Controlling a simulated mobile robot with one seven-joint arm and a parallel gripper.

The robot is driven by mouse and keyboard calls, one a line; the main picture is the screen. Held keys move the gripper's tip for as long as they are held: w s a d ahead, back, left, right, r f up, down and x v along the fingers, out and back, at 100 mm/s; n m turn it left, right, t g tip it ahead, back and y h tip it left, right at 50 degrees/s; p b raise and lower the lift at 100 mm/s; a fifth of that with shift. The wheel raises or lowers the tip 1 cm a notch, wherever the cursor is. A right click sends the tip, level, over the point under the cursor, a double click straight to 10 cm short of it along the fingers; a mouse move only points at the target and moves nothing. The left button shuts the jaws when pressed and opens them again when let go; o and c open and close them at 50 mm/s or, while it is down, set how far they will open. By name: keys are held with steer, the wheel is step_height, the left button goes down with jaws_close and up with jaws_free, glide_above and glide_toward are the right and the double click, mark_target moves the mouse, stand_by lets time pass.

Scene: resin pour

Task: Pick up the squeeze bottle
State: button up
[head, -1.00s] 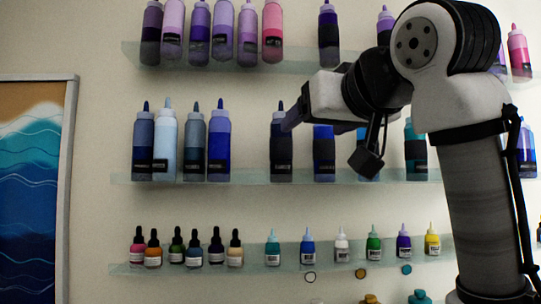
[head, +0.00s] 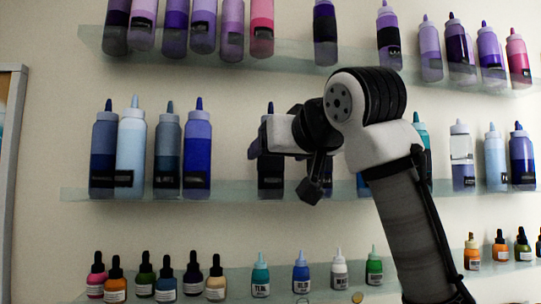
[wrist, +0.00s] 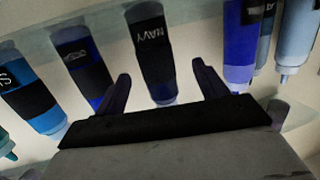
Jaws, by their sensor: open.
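A dark navy squeeze bottle labelled NAVY (wrist: 152,55) appears upside down in the wrist view, between the two fingers of my gripper (wrist: 162,80). The fingers are open and I see no contact on the bottle. In the head view this seems to be the dark bottle (head: 270,180) on the middle shelf, its upper part partly covered by my gripper (head: 255,146). Which bottle the task means is not certain, as many squeeze bottles stand on the shelves.
A blue bottle (wrist: 240,45) and another blue bottle (wrist: 85,65) stand close on either side. The middle glass shelf (head: 230,188) carries more bottles to the left and right. Purple bottles stand above on the top shelf (head: 290,62). Small dropper bottles (head: 166,280) stand below.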

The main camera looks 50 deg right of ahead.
mark_target(271, 158)
steer(key=p+x, duration=0.1)
steer(key=x, duration=0.1)
steer(key=p+x, duration=0.1)
steer(key=x, duration=0.2)
steer(key=shift+w+d+r+p, duration=0.15)
steer(key=shift+d+p, duration=0.25)
steer(key=shift+w, duration=0.2)
steer(key=c, duration=1.1)
steer(key=shift+c, duration=0.4)
steer(key=shift+r+p, duration=0.1)
steer(key=shift+p, duration=0.2)
